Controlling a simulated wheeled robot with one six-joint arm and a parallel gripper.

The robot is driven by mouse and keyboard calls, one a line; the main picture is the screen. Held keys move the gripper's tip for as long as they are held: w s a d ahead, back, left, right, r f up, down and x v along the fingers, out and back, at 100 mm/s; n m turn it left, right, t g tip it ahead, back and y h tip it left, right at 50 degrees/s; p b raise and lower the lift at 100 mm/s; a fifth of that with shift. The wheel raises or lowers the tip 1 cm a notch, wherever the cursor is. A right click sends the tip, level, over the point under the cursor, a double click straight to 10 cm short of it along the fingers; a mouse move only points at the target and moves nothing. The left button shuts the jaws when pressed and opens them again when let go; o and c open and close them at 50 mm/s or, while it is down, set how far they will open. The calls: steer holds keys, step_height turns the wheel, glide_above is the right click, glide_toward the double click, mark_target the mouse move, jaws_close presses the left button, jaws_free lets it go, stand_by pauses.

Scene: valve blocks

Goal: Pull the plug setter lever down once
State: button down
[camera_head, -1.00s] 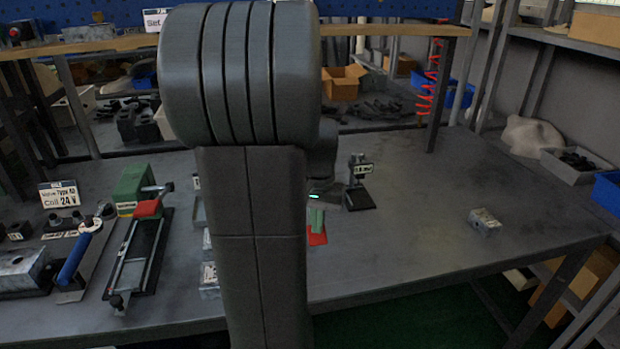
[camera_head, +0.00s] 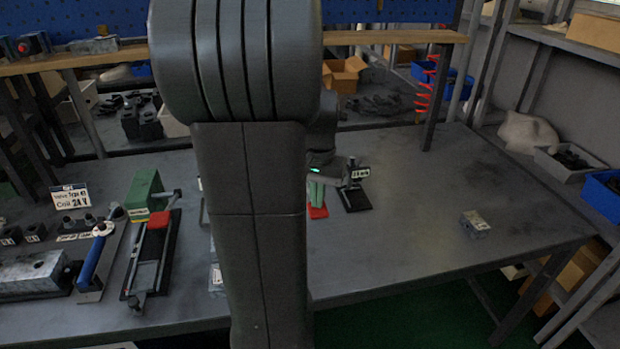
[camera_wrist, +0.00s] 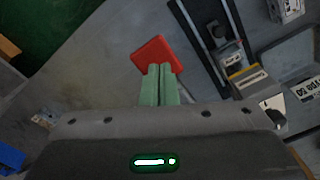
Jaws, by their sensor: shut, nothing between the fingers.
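My gripper (camera_head: 316,200) is at the middle of the bench, its pale green fingers pressed together and empty. In the wrist view the fingers (camera_wrist: 160,85) point up at a red square piece (camera_wrist: 157,52). It shows at the fingertips in the head view too (camera_head: 318,212); I cannot tell whether they touch. A black stand with a post and small label (camera_head: 356,190) is just right of the gripper. At left, a green block device (camera_head: 146,190) carries a short dark arm (camera_head: 177,194). I cannot tell which of these has the plug setter lever.
A black rail fixture (camera_head: 148,265) with a red part lies at left, beside a blue-handled tool (camera_head: 90,262). A small grey block (camera_head: 475,224) sits on the otherwise clear right side. A wooden shelf (camera_head: 400,37) spans the back. My arm hides the bench centre.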

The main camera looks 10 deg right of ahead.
step_height(320, 180, up, 7)
steer(key=p, duration=0.5)
stand_by(0.3)
